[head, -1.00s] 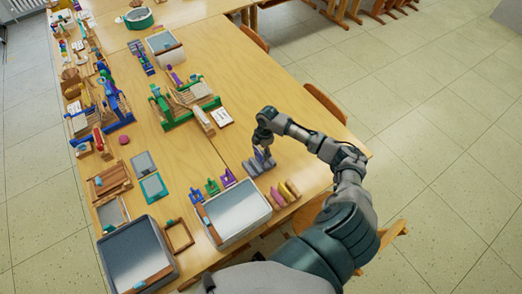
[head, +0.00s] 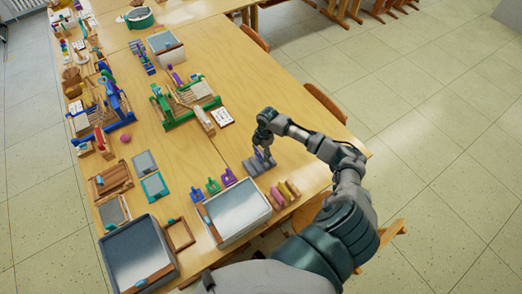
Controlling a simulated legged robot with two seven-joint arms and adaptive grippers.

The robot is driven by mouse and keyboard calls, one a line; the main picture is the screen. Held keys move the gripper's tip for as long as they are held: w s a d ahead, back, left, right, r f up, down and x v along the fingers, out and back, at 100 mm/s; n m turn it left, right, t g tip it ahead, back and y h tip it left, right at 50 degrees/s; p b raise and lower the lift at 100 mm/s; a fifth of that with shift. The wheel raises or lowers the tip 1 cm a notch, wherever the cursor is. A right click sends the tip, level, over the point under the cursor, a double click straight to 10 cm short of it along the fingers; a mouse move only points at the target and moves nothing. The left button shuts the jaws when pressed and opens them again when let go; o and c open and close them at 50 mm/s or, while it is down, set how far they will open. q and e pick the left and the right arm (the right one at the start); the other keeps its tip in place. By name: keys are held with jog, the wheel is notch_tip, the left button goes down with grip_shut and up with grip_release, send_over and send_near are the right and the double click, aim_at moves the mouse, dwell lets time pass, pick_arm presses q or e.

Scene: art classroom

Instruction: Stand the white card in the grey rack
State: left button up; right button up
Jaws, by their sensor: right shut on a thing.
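The grey rack (head: 254,168) is a small slotted block on the near right part of the table, by the right edge. My right gripper (head: 263,152) points down right above it, at its far side. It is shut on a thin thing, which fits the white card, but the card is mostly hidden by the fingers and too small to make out. I cannot tell whether its lower edge is in a slot. My left gripper is not in view.
A row of coloured rolls (head: 283,193) lies just nearer than the rack. Small purple, green and blue stands (head: 213,187) and a large grey tray (head: 236,232) are left of it. A printed white sheet (head: 222,117) lies by a green loom (head: 180,123).

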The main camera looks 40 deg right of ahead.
jog(key=shift+f, duration=0.15)
dwell(0.4)
jog(key=shift+f, duration=0.55)
jog(key=shift+f, duration=0.1)
dwell(1.2)
jog(key=shift+f, duration=0.8)
jog(key=shift+f, duration=0.65)
dwell(1.1)
jog(key=o, duration=0.9)
jog(key=shift+r, duration=0.1)
